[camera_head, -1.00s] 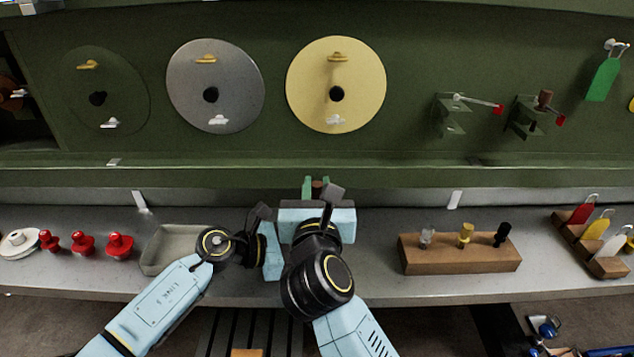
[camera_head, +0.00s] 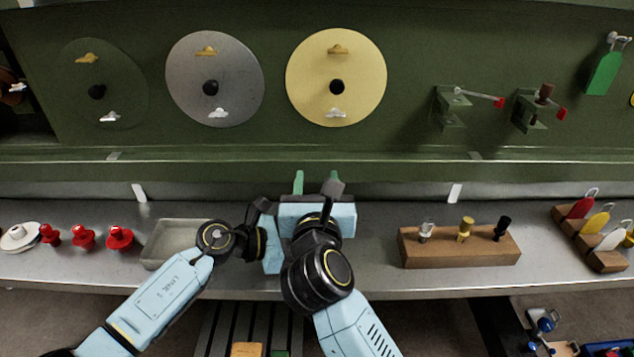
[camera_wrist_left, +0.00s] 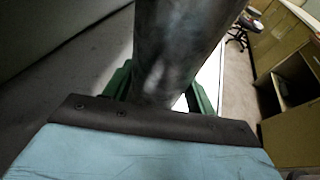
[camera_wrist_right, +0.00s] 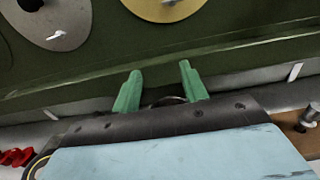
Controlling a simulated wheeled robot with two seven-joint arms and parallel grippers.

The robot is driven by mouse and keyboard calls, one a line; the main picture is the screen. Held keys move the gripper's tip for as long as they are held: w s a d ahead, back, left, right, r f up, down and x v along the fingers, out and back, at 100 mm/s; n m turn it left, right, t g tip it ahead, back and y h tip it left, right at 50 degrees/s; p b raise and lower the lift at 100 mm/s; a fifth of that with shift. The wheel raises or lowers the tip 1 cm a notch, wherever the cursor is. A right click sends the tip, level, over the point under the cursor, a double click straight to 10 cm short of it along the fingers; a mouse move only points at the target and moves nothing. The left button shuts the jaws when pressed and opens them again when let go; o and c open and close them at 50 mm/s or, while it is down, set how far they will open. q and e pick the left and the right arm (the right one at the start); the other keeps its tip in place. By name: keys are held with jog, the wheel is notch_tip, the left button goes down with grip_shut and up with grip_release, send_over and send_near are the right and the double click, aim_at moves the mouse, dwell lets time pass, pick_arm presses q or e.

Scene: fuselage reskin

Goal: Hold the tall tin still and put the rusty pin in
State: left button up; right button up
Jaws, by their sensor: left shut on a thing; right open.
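The tall tin shows as a grey metal cylinder (camera_wrist_left: 180,50) in the left wrist view, between the green fingers of my left gripper (camera_wrist_left: 160,90), which is shut on it.
A shallow grey tray (camera_head: 160,258) is left of my grippers, with red knobs (camera_head: 83,237) beyond it. A wooden block (camera_head: 460,252) with several pegs stands right. Clamps (camera_head: 540,105) and discs (camera_head: 337,60) are on the green panel behind. Bare bench lies right of my right gripper.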

dwell(0.3)
notch_tip(320, 180, up, 8)
dwell(0.8)
pick_arm(q)
jog(key=o, duration=0.9)
jog(key=shift+c, duration=0.2)
jog(key=shift+a, duration=0.1)
